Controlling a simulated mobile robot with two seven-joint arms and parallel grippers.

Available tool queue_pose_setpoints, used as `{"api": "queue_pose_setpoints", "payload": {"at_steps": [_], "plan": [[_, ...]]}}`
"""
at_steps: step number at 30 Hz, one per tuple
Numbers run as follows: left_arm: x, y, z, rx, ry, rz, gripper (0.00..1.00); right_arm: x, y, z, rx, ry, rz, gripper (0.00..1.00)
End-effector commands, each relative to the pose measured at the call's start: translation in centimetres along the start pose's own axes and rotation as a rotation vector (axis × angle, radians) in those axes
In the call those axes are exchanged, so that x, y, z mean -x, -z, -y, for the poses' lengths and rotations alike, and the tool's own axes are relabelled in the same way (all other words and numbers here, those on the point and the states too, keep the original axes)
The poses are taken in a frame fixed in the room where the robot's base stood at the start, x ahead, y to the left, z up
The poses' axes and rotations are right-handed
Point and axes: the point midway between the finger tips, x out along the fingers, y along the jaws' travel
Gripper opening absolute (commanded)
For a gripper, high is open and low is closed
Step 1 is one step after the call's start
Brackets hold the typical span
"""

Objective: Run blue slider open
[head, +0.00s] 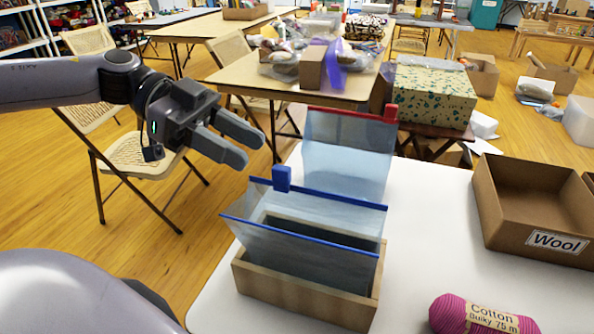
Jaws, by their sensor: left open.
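The blue slider (282,178) is a small block on the rear blue rim of a clear bag (310,240), near that rim's left end. The bag stands in a light wooden box (300,294). Its two blue rims are spread apart and the mouth gapes, showing a dark inside. My left gripper (249,149) is open and empty, up and to the left of the blue slider, apart from it, with its fingers pointing right and down. My right gripper is not in view.
Behind stands another clear bag (345,165) with a red rim and a red slider (390,112) at its right end. A brown box labelled Wool (486,205) and pink Cotton yarn (450,312) are on the right. The white table (428,220) is clear between.

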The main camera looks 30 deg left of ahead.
Motion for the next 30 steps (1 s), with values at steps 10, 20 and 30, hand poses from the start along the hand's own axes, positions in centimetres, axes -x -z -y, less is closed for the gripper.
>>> {"api": "queue_pose_setpoints", "payload": {"at_steps": [10,20,30], "plan": [[-2.6,-0.1,-0.1,0.002,-0.004,-0.001,0.41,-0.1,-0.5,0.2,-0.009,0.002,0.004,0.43],[-4.8,-0.2,-0.1,0.002,-0.003,-0.001,0.41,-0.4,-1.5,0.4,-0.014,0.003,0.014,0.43],[-6.7,-0.1,0.0,-0.001,-0.001,-0.001,0.41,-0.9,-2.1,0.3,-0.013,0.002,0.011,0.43]]}}
